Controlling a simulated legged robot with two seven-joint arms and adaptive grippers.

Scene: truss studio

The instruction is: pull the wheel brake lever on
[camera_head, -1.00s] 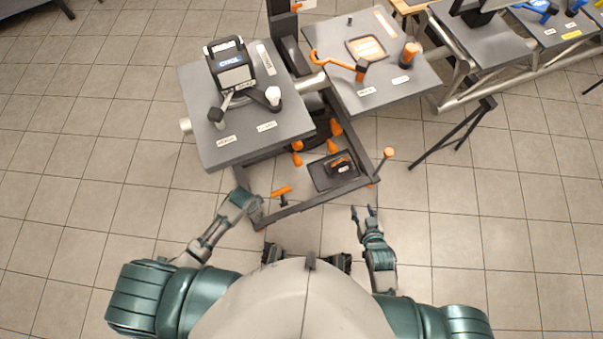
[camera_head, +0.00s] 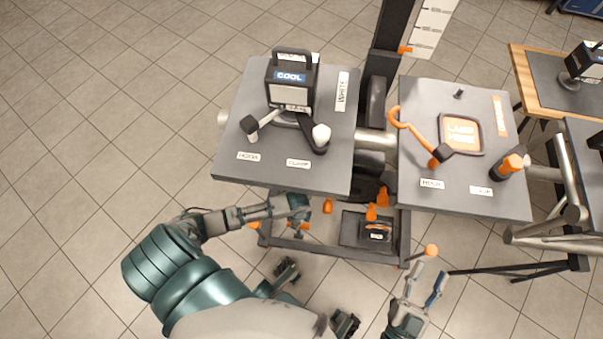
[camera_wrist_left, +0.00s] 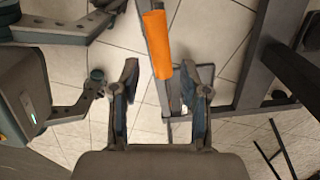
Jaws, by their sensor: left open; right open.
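A lever with an orange grip (camera_wrist_left: 157,45) shows in the left wrist view, probably the wheel brake lever; no label on it is readable. My left gripper (camera_wrist_left: 160,72) is open. The grip's lower end appears between its two fingertips, with gaps on both sides and no visible contact. In the head view my left gripper (camera_head: 297,208) is low, just in front of the left grey tabletop, and hides most of the orange handle (camera_head: 303,227). My right gripper (camera_head: 424,286) is open and empty, just below an orange knob (camera_head: 431,250) on the cart's right side.
The left tabletop (camera_head: 235,165) carries a lamp-like device labelled COOL (camera_head: 291,78). The right tabletop (camera_head: 460,195) carries an orange hook-shaped lever (camera_head: 415,130) and an orange knob (camera_head: 512,163). A dark pedal (camera_head: 376,231) sits low between them. Truss tubes stand at right.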

